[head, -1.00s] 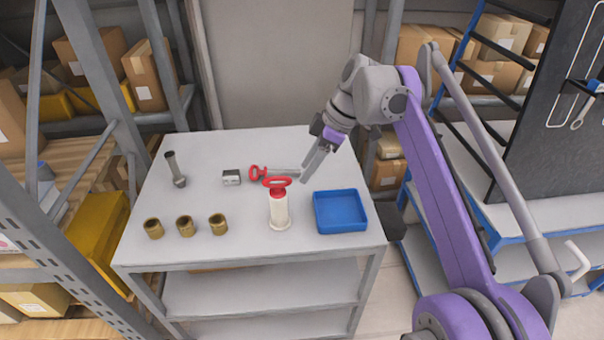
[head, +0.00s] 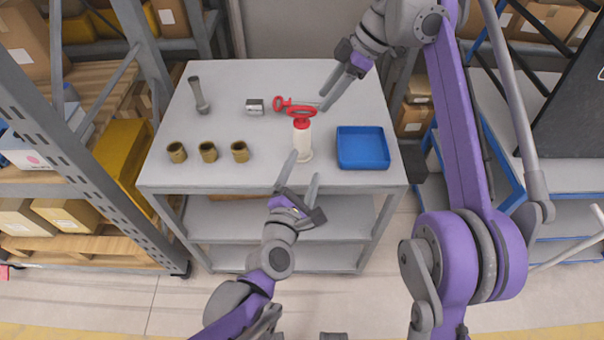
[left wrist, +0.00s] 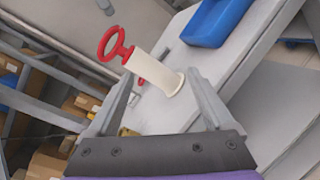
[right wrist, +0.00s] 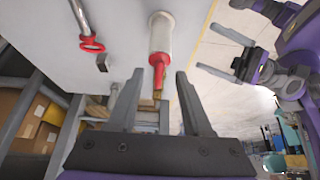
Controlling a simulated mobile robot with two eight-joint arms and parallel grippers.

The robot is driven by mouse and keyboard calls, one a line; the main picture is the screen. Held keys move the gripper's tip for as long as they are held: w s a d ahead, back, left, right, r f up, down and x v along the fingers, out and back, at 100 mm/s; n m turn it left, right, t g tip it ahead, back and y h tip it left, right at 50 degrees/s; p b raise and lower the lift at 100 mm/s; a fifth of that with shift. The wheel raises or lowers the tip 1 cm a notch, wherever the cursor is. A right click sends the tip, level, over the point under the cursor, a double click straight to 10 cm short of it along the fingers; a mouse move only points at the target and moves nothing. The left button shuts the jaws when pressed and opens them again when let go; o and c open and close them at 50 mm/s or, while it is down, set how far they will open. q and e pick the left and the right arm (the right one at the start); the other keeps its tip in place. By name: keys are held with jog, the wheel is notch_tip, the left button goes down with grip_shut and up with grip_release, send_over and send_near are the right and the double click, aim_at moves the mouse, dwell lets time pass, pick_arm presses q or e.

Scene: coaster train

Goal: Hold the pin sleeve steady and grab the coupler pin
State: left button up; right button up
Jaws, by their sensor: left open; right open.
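The white pin sleeve (head: 302,146) stands upright on the grey table, with the red-handled coupler pin (head: 301,115) in its top. My left gripper (head: 305,168) is open at the table's front edge, in front of the sleeve. In the left wrist view the sleeve (left wrist: 155,73) shows between the open fingers, beyond their tips; I see no contact. My right gripper (head: 334,92) is open behind and right of the red handle. In the right wrist view the red handle (right wrist: 158,72) shows between the finger directions, with no grip on it.
A second red-handled pin (head: 282,103) lies behind the sleeve. A small metal block (head: 255,107), a grey metal rod (head: 199,95) and several brass bushings (head: 208,152) are to the left. A blue tray (head: 362,149) stands right of the sleeve.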

aim_at(302, 148)
pick_arm(q)
jog(key=w+f+n+y, duration=0.1)
jog(key=w+n, duration=0.2)
jog(key=n, duration=0.1)
jog(key=w+n+t+y, duration=0.1)
jog(key=w+n+y, duration=0.1)
jog(key=w+n, duration=0.2)
jog(key=w+f+n+y, duration=0.1)
jog(key=w+n, duration=0.3)
jog(key=shift+w+a+f+n+y, duration=0.15)
jog(key=shift+w+f+n+y, duration=0.15)
jog(key=shift+y, duration=0.1)
jog(key=shift+s, duration=0.1)
